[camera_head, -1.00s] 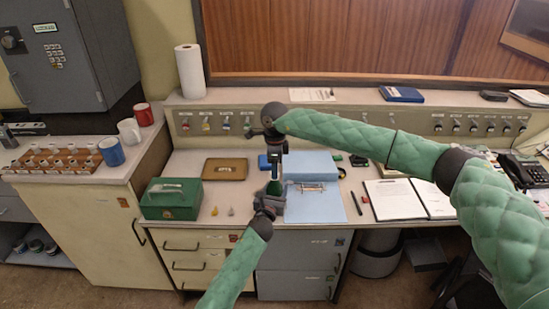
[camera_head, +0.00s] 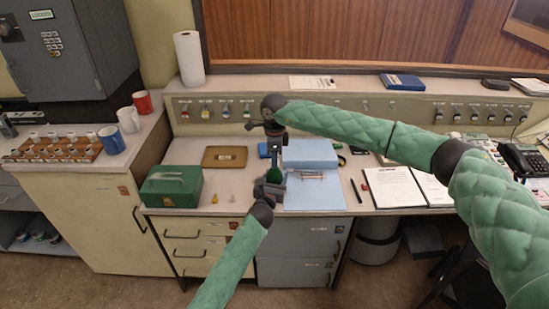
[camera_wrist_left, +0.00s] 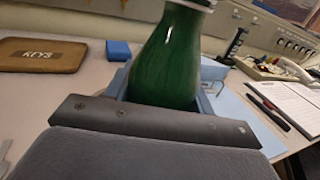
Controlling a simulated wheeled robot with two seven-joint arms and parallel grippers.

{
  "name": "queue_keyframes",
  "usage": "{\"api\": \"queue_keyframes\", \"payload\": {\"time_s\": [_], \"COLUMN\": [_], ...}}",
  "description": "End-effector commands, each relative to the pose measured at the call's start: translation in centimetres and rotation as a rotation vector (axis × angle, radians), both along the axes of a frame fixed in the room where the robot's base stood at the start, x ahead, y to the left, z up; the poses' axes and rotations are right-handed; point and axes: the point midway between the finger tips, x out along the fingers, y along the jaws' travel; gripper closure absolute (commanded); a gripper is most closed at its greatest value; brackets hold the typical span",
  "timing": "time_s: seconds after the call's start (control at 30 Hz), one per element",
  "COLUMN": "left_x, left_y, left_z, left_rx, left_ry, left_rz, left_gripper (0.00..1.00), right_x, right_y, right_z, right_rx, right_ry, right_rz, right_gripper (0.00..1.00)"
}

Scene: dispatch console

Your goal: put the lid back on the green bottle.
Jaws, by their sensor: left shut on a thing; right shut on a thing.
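The green bottle (camera_head: 273,177) is upright over the front of the desk, below my right gripper. It fills the top middle of the left wrist view (camera_wrist_left: 167,65), where its top is cut off. My left gripper (camera_head: 272,186) is shut on the bottle from the front. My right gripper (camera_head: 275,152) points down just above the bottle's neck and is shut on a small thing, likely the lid. The lid itself is hidden or too small to make out, and I cannot tell whether it touches the bottle.
A blue clipboard (camera_head: 325,196) lies just right of the bottle. An open binder (camera_head: 392,190) and a phone (camera_head: 525,160) are farther right.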

Motion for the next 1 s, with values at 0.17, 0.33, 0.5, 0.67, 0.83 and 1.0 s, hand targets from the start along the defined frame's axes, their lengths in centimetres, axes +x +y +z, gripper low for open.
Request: {"api": "queue_keyframes", "payload": {"time_s": [0.17, 0.33, 0.5, 0.67, 0.83, 1.0], "left_x": [0.0, 0.0, 0.0, 0.0, 0.0, 0.0], "left_y": [0.0, 0.0, 0.0, 0.0, 0.0, 0.0], "left_z": [0.0, 0.0, 0.0, 0.0, 0.0, 0.0], "left_rx": [0.0, 0.0, 0.0, 0.0, 0.0, 0.0], "left_ry": [0.0, 0.0, 0.0, 0.0, 0.0, 0.0], "left_rz": [0.0, 0.0, 0.0, 0.0, 0.0, 0.0], "left_gripper": [1.0, 1.0, 1.0, 1.0, 1.0, 1.0], "right_x": [0.0, 0.0, 0.1, 0.1, 0.1, 0.2], "right_y": [0.0, 0.0, 0.0, 0.0, 0.0, 0.0], "right_z": [0.0, 0.0, 0.4, 2.3, 5.6, 8.7], "right_rx": [0.0, 0.0, 0.0, 0.001, 0.001, 0.0], "right_ry": [-0.001, -0.001, -0.001, -0.001, -0.002, -0.002], "right_rz": [0.0, 0.0, 0.0, 0.0, 0.001, 0.0], "right_gripper": [0.47, 0.47, 0.47, 0.47, 0.47, 0.47]}}
